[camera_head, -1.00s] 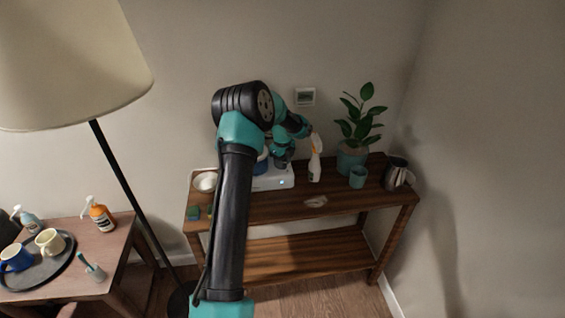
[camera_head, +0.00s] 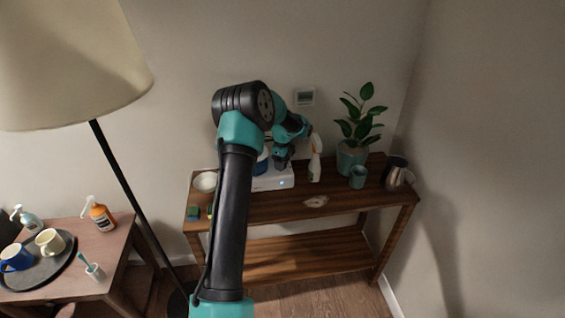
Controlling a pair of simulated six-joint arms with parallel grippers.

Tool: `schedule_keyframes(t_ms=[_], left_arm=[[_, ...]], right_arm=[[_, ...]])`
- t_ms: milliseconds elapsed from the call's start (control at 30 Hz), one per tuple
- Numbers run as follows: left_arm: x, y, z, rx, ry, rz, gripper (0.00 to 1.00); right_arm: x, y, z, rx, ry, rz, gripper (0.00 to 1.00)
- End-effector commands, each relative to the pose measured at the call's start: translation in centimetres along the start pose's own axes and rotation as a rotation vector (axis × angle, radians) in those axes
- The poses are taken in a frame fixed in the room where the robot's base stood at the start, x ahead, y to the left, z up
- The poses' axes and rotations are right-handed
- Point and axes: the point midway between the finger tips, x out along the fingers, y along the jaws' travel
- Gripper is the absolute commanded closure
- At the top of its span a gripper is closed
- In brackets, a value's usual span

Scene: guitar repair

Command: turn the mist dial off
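A white device (camera_head: 272,181) with a small bluish light on its front face stands on the wooden console table (camera_head: 270,208). A blue part (camera_head: 262,161) rises on top of it, largely hidden behind my arm. My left gripper (camera_head: 281,164) points down at the device's top, close above or at it; I cannot tell if it touches. Its fingers are small and dark, so I cannot tell if they are open or shut. The mist dial cannot be made out. My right gripper is not in view.
A spray bottle (camera_head: 315,160) stands just right of the device. Further right are a teal cup (camera_head: 357,177), a potted plant (camera_head: 352,155) and a metal pitcher (camera_head: 396,172). A white bowl (camera_head: 205,182) is at the left. A floor lamp (camera_head: 122,172) stands left.

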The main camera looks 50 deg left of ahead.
Motion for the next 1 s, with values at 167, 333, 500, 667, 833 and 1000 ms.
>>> schedule_keyframes(t_ms=[167,333,500,667,833,1000], left_arm=[[0.0,0.0,0.0,0.0,0.0,0.0,0.36],[-0.1,0.0,0.0,0.001,0.0,0.0,0.36],[-1.3,0.0,0.0,0.0,0.0,-0.001,0.36],[-3.7,0.0,0.0,0.001,-0.001,-0.003,0.36],[-7.0,-0.1,0.0,0.002,-0.001,-0.003,0.36],[-10.2,-0.1,0.0,0.0,0.0,-0.003,0.36]], right_arm=[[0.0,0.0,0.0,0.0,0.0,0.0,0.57],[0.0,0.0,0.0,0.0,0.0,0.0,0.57],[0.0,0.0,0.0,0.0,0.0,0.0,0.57],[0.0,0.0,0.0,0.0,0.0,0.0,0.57],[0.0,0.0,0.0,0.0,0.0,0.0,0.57],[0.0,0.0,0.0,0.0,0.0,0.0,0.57]])
